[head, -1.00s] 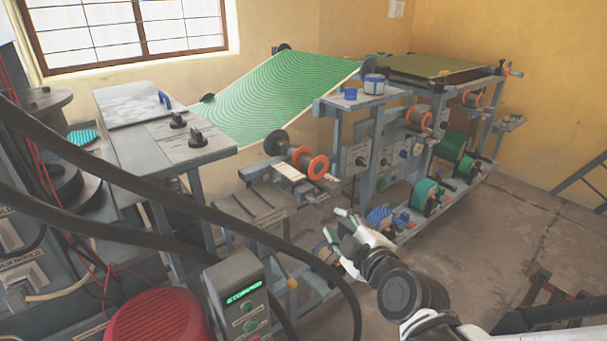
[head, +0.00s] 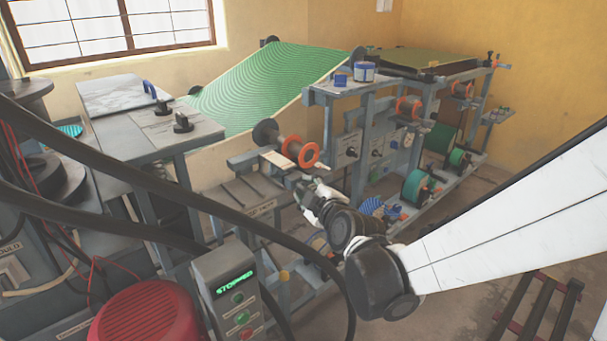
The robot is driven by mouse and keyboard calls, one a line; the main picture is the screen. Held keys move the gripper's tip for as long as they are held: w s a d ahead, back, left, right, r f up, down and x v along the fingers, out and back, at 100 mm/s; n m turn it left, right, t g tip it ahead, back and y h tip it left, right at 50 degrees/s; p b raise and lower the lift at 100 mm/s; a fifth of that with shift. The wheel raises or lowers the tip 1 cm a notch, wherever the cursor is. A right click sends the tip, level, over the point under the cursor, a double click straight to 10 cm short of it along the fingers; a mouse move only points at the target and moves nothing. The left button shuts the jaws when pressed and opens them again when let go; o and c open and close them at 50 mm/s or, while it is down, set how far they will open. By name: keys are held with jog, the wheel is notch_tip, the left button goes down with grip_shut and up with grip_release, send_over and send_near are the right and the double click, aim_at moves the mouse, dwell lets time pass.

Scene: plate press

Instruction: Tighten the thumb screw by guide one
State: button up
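My gripper (head: 303,190) is in the middle of the head view, just below and beside the front spool with orange flanges (head: 305,152). Its fingers point up and left toward the frame rail. They are small and partly hidden by the wrist, so I cannot tell whether they are open or shut. A pale card (head: 278,159) sits at the left of that spool. A small pale fitting (head: 321,167) shows just right of the spool, above my gripper. I cannot make out the thumb screw or a readable guide one label; my gripper may hide part of that area.
The control box (head: 237,290) in front shows "STOPPED" in green. A red motor housing (head: 150,318) and thick black cables cross the lower left. A green patterned sheet (head: 265,88) slopes behind the spool. Green reels (head: 416,188) sit low on the rack at right.

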jog(key=shift+w, duration=0.1)
jog(key=shift+c, duration=0.3)
grip_shut()
